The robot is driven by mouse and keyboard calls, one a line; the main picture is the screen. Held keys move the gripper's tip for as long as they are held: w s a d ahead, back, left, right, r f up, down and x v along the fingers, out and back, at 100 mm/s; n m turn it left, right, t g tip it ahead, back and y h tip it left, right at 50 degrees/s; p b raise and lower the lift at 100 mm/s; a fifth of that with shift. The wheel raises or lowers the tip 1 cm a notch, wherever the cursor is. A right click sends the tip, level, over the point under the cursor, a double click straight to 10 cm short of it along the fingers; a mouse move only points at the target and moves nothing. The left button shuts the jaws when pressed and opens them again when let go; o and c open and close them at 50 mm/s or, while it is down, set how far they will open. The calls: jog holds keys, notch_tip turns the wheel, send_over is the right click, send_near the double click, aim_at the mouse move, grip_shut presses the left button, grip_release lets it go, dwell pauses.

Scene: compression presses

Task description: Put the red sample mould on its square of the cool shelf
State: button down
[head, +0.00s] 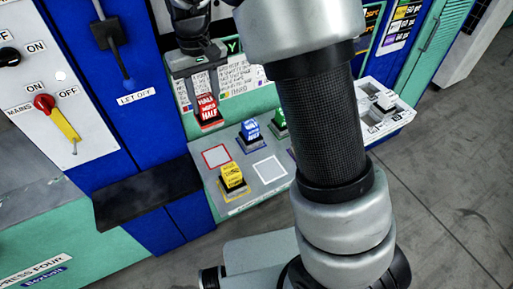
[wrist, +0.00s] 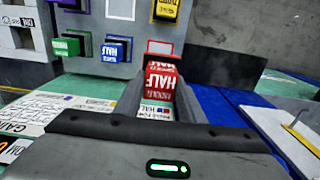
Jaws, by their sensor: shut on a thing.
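The red sample mould (head: 208,110), with white lettering, is held between the fingers of my gripper (head: 200,82). In the wrist view the red mould (wrist: 161,84) sits between the two fingertips of my gripper (wrist: 160,100), which is shut on it. The cool shelf (head: 244,196) is a grey panel with coloured square outlines. The empty red-outlined square (head: 216,156) lies just below the mould in the head view. In the wrist view the red square (wrist: 160,47) shows just beyond the mould, partly hidden by it. The mould appears above the shelf, apart from it.
A yellow mould (head: 232,176), a blue mould (head: 250,130) and a green mould (head: 279,118) stand on their squares. A white-outlined square (head: 269,170) is empty. A dark ledge (head: 147,193) juts out left of the shelf. My arm hides part of the shelf's right side.

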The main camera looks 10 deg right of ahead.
aim_at(208, 115)
jog(key=f+b, duration=0.1)
jog(key=f, duration=0.1)
jog(key=f+b, duration=0.4)
jog(key=shift+w+f, duration=0.15)
jog(key=shift+w, duration=0.15)
jog(key=shift+f+b, duration=0.55)
jog(key=shift+f, duration=4.35)
jog(key=shift+f, duration=0.15)
jog(key=c, duration=1.2)
grip_release()
jog(key=shift+f, duration=0.1)
